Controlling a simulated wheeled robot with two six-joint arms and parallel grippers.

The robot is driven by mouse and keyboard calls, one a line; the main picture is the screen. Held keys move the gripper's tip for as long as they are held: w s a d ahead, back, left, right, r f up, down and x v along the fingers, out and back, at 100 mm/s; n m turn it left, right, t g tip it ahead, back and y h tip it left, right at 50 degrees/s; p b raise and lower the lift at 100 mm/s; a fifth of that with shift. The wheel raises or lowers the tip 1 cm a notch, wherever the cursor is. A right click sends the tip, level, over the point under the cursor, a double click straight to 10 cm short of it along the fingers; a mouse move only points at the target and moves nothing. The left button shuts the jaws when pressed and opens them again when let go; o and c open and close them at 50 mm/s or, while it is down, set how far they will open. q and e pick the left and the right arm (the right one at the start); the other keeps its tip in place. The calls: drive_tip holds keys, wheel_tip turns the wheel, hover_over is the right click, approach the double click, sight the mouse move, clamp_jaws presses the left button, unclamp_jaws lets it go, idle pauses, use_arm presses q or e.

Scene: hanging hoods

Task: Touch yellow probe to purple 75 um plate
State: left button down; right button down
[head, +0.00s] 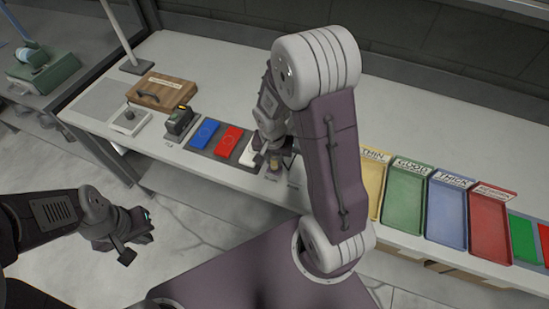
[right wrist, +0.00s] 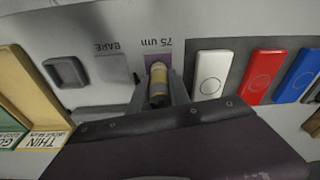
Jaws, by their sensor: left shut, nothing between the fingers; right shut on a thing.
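The yellow probe (right wrist: 157,86) is a short yellow and dark cylinder between the fingers of my right gripper (right wrist: 160,98). In the head view my right gripper (head: 274,161) is low over the bench, with the probe (head: 273,168) partly hidden by the arm. The purple plate (right wrist: 149,61) lies beside the "75 um" label in the right wrist view, partly covered by the probe and finger. I cannot tell whether probe and plate touch. My left gripper (head: 146,226) is shut and empty, away from the bench front.
White (right wrist: 211,74), red (right wrist: 260,77) and blue (right wrist: 294,76) blocks lie beside the right gripper. Yellow (head: 373,187), green (head: 404,193), blue (head: 447,211) and red (head: 490,225) trays stand on the right.

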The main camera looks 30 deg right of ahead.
drive_tip(key=shift+s+f, duration=0.1)
drive_tip(key=shift+f, duration=0.15)
idle(1.2)
wheel_tip(320, 180, up, 7)
drive_tip(key=p, duration=0.5)
drive_tip(key=shift+r+p, duration=0.15)
drive_tip(key=shift+p, duration=0.2)
